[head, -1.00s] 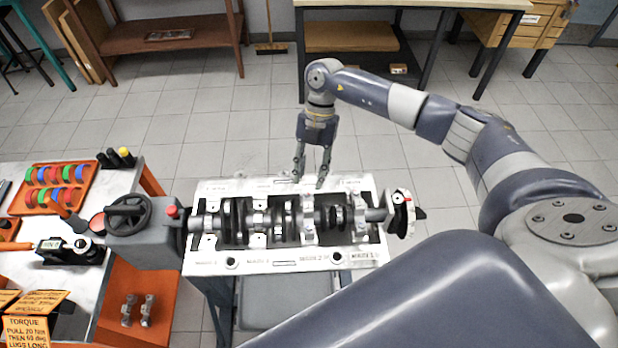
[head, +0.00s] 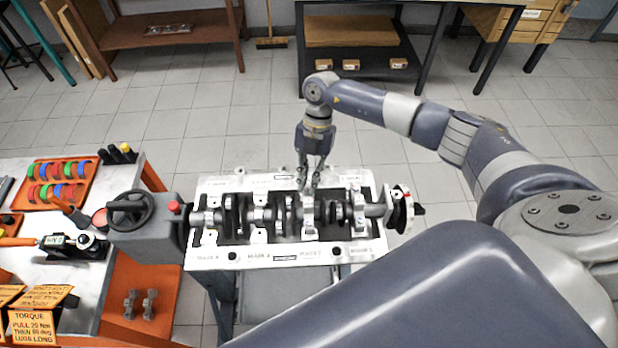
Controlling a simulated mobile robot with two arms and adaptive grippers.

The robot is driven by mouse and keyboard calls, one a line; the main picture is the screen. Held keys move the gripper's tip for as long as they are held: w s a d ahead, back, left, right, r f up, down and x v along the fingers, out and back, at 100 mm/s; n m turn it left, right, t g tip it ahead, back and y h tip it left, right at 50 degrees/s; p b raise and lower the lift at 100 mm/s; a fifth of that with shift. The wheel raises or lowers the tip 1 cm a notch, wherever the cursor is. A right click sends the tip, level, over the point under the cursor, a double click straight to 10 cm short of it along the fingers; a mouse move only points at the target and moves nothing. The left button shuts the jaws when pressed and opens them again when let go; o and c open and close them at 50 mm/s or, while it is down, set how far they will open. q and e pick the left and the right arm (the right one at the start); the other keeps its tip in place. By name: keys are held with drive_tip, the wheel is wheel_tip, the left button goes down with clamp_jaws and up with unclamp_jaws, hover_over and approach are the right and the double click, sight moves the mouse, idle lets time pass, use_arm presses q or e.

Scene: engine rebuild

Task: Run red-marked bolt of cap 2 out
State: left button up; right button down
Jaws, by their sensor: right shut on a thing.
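The engine block (head: 215,262) lies with its crankshaft (head: 270,217) across it. Cap 2 (head: 308,222) is a pale cap straddling the crankshaft right of the middle. My right gripper (head: 309,187) points down at the far end of cap 2, its fingers close together and shut on the bolt there. The bolt is mostly hidden between the fingertips, and its red mark is too small to make out. My left gripper is out of view.
Two metal parts (head: 140,304) rest on an orange shelf. The bench (head: 62,262) at left holds an orange tray (head: 92,188) of coloured rings.

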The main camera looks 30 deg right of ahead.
drive_tip(key=n+b, duration=0.2)
drive_tip(key=n+h+b, duration=0.1)
drive_tip(key=b, duration=0.1)
drive_tip(key=shift+w+a+f+n+g, duration=0.2)
drive_tip(key=shift+n+g, duration=0.2)
drive_tip(key=shift+a+r+n+g+h+b, duration=0.15)
drive_tip(key=shift+n+h+b, duration=0.25)
drive_tip(key=shift+n+b, duration=0.6)
drive_tip(key=shift+a+n+g+h+b, duration=0.15)
drive_tip(key=shift+n+h+b, duration=0.25)
drive_tip(key=shift+n+b, duration=0.55)
drive_tip(key=shift+n, duration=0.25)
drive_tip(key=c, duration=1.6)
unclamp_jaws()
drive_tip(key=v, duration=1.2)
drive_tip(key=shift+w, duration=0.1)
